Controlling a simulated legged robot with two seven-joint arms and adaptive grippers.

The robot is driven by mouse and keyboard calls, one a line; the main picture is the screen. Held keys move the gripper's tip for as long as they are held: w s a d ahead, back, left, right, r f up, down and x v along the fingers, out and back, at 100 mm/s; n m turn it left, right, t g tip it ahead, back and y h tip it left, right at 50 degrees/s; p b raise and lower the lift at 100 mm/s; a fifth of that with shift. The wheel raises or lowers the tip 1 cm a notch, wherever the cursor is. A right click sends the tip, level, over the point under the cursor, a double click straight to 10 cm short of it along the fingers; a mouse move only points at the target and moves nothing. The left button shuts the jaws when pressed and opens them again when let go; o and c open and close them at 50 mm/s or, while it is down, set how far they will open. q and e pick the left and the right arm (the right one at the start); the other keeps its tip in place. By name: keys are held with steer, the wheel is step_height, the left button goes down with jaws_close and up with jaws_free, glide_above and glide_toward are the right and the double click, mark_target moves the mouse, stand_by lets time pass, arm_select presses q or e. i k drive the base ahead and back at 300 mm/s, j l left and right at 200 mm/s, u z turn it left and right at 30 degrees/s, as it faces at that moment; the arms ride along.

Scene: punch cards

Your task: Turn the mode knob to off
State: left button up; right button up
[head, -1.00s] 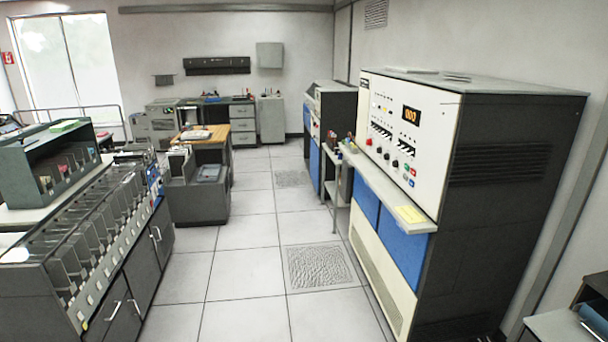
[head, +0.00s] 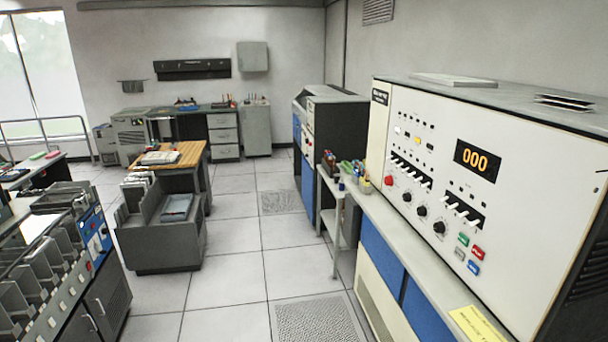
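A tall cabinet with a white control panel (head: 440,190) stands at the right in the head view. Several black knobs sit in a slanting row on its lower half: an upper one (head: 407,197), a middle one (head: 422,210) and a lower one (head: 439,227). Their labels are too small to read, so I cannot tell which is the mode knob or where it points. A red button (head: 389,181) is left of the knobs. Coloured buttons, such as a green one (head: 463,239), are to the lower right. Neither of my grippers is in view.
A ledge (head: 400,235) with a yellow note (head: 476,324) runs below the panel. A small side table (head: 331,185) with bottles and a pen cup stands beyond it. A card machine (head: 60,260) is at the left. The tiled floor (head: 232,265) between is clear.

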mark_target(389, 180)
steer(key=i+j+z, duration=0.15)
steer(key=i+z, duration=0.25)
steer(key=i, duration=0.2)
steer(key=i+j+z, duration=0.3)
steer(key=i+z, duration=0.15)
steer(key=i, duration=0.15)
steer(key=i+j+z, duration=0.4)
steer(key=i+j, duration=0.15)
